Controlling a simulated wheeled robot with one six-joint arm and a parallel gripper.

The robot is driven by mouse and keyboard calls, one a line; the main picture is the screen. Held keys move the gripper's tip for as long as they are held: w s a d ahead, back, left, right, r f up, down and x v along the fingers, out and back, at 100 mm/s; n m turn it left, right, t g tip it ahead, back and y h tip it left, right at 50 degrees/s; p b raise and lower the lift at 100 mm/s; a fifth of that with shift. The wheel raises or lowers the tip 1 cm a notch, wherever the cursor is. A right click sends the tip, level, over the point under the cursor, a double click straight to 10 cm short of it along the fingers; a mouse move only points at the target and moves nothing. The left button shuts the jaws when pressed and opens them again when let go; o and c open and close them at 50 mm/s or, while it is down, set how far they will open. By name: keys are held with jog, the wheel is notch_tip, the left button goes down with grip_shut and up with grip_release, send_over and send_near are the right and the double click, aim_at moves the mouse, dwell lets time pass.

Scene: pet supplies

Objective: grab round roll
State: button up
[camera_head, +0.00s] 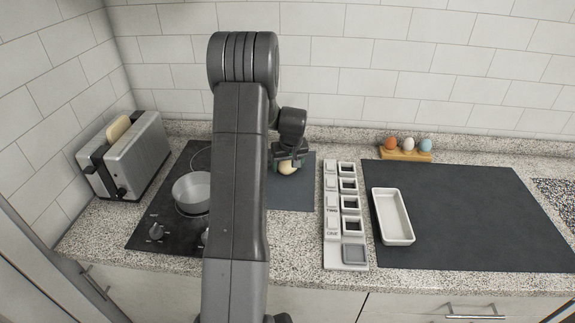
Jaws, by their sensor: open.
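A small round roll (288,169), pale tan, lies on a dark grey mat (293,197) right of the stove. My gripper (288,162) points down directly over the roll. Its fingers are open and hide the roll's upper part. I cannot tell whether the fingers touch the roll.
A pot (190,192) stands on the black stove (150,213), left of my arm. A toaster (137,155) holds a bread slice. A white block rack (331,235), a white dish (391,217) on a large dark mat (470,215), and eggs in a wooden holder (406,156) are to the right.

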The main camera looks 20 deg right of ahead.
jog(key=c, duration=0.7)
jog(key=shift+r, duration=0.1)
